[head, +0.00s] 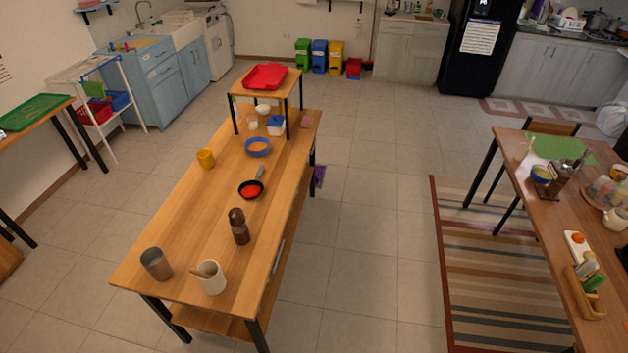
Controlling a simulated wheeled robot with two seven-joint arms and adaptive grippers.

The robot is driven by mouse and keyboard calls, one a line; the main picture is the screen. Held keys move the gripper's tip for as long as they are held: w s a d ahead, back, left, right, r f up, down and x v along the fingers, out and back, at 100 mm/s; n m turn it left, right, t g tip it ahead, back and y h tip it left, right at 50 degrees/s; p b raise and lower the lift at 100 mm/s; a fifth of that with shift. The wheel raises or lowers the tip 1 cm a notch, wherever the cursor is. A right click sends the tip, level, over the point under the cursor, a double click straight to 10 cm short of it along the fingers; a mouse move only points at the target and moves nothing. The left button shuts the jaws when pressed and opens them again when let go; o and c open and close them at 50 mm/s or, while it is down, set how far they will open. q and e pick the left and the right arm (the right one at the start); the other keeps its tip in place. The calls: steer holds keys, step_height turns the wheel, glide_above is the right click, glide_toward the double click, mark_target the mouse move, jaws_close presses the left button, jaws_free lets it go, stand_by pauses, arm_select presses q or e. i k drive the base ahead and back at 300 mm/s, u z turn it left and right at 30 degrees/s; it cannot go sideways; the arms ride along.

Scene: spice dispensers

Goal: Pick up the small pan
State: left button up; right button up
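The small pan (251,190) lies on the long wooden table (200,222). It is dark on the outside with a red inside, and its handle (260,173) points away toward the back of the table. Nothing touches the pan or hides it. Neither of my grippers shows in the head view.
Near the pan stand a brown grinder (239,226), a blue bowl (257,147) and a yellow cup (205,158). A metal cup (156,264) and a white mortar (210,277) stand at the near end. Open floor (370,235) lies right of the table, before a striped rug (490,270).

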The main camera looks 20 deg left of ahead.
mark_target(251, 190)
steer(key=z, duration=0.2)
steer(key=i, duration=2.4)
steer(key=u, duration=3.35)
